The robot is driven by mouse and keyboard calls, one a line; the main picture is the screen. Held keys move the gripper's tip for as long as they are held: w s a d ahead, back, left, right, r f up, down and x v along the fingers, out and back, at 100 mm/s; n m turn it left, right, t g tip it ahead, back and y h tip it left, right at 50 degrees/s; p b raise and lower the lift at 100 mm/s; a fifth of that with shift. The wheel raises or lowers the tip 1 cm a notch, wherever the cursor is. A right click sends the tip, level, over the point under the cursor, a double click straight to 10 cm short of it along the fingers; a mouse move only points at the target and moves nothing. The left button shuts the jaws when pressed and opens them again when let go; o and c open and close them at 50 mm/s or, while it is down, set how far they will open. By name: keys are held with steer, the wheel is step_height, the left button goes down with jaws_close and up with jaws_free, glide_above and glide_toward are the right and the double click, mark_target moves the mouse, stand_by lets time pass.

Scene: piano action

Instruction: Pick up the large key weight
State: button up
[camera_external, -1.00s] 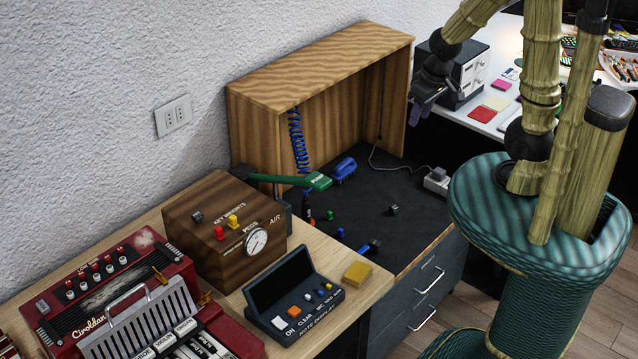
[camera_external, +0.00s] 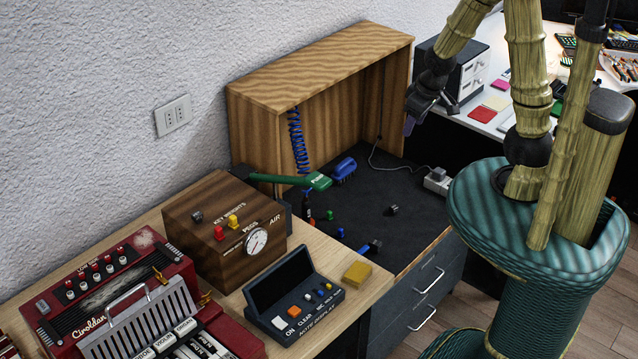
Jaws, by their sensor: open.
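Small weight-like blocks lie on the dark bench top. A dark grey block (camera_external: 391,210) sits alone near the middle, a green one (camera_external: 329,215) and a blue one (camera_external: 340,233) lie left of it. The wooden box (camera_external: 225,215) marked "KEY WEIGHTS" and "PEGS" carries a dark piece (camera_external: 197,216), a red one (camera_external: 219,232) and a yellow one (camera_external: 233,221). I cannot tell for sure which is the large key weight; the dark grey block looks the largest of the loose ones. My gripper (camera_external: 410,124) is open and empty, in the air above the bench's right back part, well above the grey block.
A green tool (camera_external: 318,181), a blue brush (camera_external: 344,169) and a power strip (camera_external: 437,181) lie around. A note display (camera_external: 291,296) and yellow sponge (camera_external: 357,272) stand in front. The bench top around the grey block is clear.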

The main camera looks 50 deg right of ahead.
steer(key=w+d+f+n+t+b, duration=0.1)
steer(key=w+d+f+b, duration=0.1)
steer(key=f, duration=0.6)
steer(key=w+d+f+n+b, duration=0.2)
steer(key=d+f, duration=0.1)
steer(key=f, duration=0.5)
steer(key=n+t+y+b, duration=0.1)
steer(key=t+y+b, duration=0.1)
steer(key=b, duration=0.1)
glide_above(380, 245)
steer(key=s+d, duration=0.4)
steer(key=d, duration=0.1)
step_height(380, 245, down, 10)
steer(key=s+a+f+m+t+b, duration=0.1)
steer(key=s+f+t+b, duration=0.2)
steer(key=f, duration=0.5)
steer(key=s+a+f+m+t+b, duration=0.2)
steer(key=s+f+t+b, duration=0.2)
steer(key=s+f, duration=0.3)
steer(key=shift+f+y+b, duration=0.3)
steer(key=shift+f+b, duration=0.1)
steer(key=shift+b, duration=0.25)
steer(key=b+x, duration=0.7)
steer(key=x, duration=0.4)
steer(key=shift+w+f, duration=0.1)
steer(key=shift+w, duration=0.25)
steer(key=shift+w+f, duration=0.1)
steer(key=shift+w, duration=0.05)
